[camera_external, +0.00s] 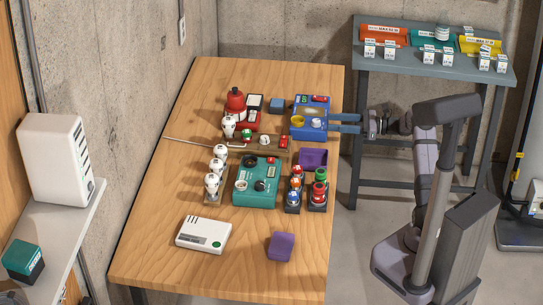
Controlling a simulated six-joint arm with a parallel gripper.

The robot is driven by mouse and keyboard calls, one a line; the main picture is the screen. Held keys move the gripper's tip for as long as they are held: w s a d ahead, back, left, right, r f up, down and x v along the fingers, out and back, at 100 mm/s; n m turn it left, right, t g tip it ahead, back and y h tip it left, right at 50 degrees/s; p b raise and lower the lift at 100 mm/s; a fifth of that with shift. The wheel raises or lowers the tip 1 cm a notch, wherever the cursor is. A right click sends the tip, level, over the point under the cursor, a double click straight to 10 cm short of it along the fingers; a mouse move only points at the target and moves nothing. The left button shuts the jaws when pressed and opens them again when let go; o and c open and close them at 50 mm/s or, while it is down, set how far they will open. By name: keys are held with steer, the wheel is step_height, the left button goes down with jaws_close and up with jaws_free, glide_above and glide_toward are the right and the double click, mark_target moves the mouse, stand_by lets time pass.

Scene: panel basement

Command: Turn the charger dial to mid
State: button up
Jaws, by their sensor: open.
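A teal box (256,198) sits in the middle of the wooden table, with a black round knob (259,186) and a pale round part on its top. A blue box (302,132) stands farther back near the right edge, with a yellow ring and a pale round knob (316,123). I cannot tell which one is the charger; the labels and dial settings are too small to read. My gripper (331,123) is open at the table's right edge, its two blue fingers pointing left, close beside the blue box. I cannot tell whether they touch it.
A red device (236,104), several white-topped pieces (213,183) and a rack of coloured knobs (318,190) crowd the teal box. A white box (204,234) and a purple block (281,246) lie in front. The table's front left is clear. A shelf (440,62) with bins stands behind.

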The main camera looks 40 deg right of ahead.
mark_target(316, 121)
steer(key=shift+p+x, duration=0.7)
steer(key=shift+x, duration=2.95)
steer(key=c, duration=1)
